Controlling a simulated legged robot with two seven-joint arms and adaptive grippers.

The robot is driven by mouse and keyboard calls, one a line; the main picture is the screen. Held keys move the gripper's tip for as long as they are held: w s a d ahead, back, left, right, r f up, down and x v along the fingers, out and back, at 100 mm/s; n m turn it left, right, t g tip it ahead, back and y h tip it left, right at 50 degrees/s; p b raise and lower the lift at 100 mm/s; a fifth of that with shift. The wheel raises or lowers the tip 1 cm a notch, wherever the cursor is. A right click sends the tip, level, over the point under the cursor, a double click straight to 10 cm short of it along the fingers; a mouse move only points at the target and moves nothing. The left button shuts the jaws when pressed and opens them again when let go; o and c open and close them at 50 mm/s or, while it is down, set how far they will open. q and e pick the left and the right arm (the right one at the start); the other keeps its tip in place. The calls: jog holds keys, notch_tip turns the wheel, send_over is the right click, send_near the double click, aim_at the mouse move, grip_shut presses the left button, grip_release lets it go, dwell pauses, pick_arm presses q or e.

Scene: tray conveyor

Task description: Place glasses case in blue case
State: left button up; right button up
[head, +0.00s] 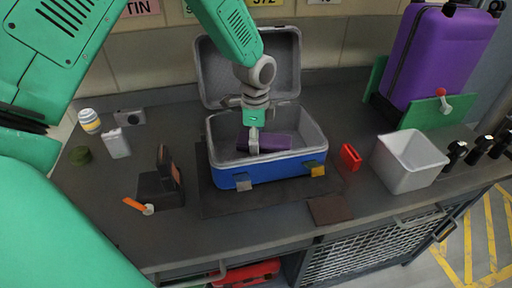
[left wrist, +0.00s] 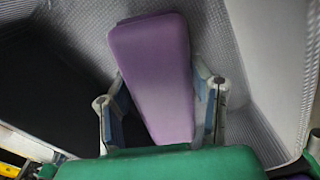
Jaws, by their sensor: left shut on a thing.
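The blue case (head: 283,171) stands open on the dark counter, its grey-lined lid (head: 284,67) tilted back. The purple glasses case (head: 277,142) is inside the blue case, low between its walls. My left gripper (head: 253,146) reaches down into the blue case and is shut on the glasses case. In the left wrist view, the glasses case (left wrist: 155,75) lies between the two fingers (left wrist: 162,122), with the grey lining (left wrist: 260,110) around it. I cannot tell whether the glasses case touches the floor of the blue case. My right gripper is not in view.
A white bin (head: 408,162) and a red item (head: 350,157) stand to the right. A purple suitcase (head: 440,55) is at the back right. A dark holder (head: 160,185), a white container (head: 116,143) and a striped can (head: 89,121) are at the left. A brown square (head: 328,210) lies in front.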

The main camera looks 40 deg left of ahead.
pick_arm(q)
jog(key=shift+d+f, duration=0.25)
jog(key=shift+f, duration=0.85)
jog(key=shift+a, duration=0.25)
jog(key=o, duration=1)
jog(key=shift+a+f, duration=0.1)
jog(key=shift+f, duration=0.05)
jog(key=shift+o, duration=1)
jog(key=shift+a, duration=0.1)
jog(key=shift+d+r, duration=0.25)
jog(key=shift+r, duration=0.05)
jog(key=r, duration=0.7)
jog(key=r+p, duration=0.1)
jog(key=r, duration=0.2)
jog(key=shift+a+r, duration=0.25)
jog(key=shift+a, duration=0.05)
jog(key=shift+d+r, duration=0.1)
jog(key=shift+r, duration=0.5)
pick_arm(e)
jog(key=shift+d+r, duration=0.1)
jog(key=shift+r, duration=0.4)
